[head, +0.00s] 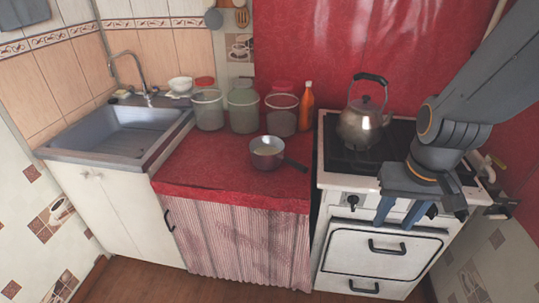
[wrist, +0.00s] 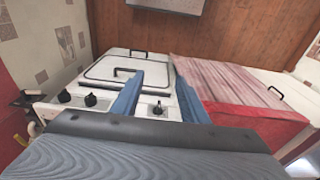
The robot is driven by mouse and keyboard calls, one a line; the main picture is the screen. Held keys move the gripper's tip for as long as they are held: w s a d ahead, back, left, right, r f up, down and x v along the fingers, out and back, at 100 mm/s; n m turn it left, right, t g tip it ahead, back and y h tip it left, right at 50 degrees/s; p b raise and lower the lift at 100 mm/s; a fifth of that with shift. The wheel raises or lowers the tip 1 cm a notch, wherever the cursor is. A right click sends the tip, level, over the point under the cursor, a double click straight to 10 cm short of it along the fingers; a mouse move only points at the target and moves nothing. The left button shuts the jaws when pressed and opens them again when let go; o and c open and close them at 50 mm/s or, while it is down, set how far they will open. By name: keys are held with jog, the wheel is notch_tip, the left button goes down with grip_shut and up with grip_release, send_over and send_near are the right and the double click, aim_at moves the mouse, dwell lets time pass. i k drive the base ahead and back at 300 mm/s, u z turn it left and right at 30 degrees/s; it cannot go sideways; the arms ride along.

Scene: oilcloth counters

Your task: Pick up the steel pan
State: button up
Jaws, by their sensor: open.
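The steel pan (head: 266,153) sits upright on the red oilcloth counter (head: 212,165) in the head view, with its dark handle pointing right toward the stove. My gripper (head: 395,222) is open and empty, in front of the stove's right half, to the right of the pan and apart from it. In the wrist view my gripper (wrist: 160,105) shows two blue fingers spread apart over the stove front. The pan does not show in the wrist view.
A kettle (head: 362,122) stands on the white stove (head: 335,181). Several jars, one of them the near-left jar (head: 208,112), and an orange bottle (head: 306,108) stand behind the pan. A sink (head: 125,135) is at left. The counter in front of the pan is clear.

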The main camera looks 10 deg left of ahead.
aim_at(267, 153)
jog(key=u, duration=2.05)
jog(key=i, duration=1.3)
jog(key=z, duration=3.1)
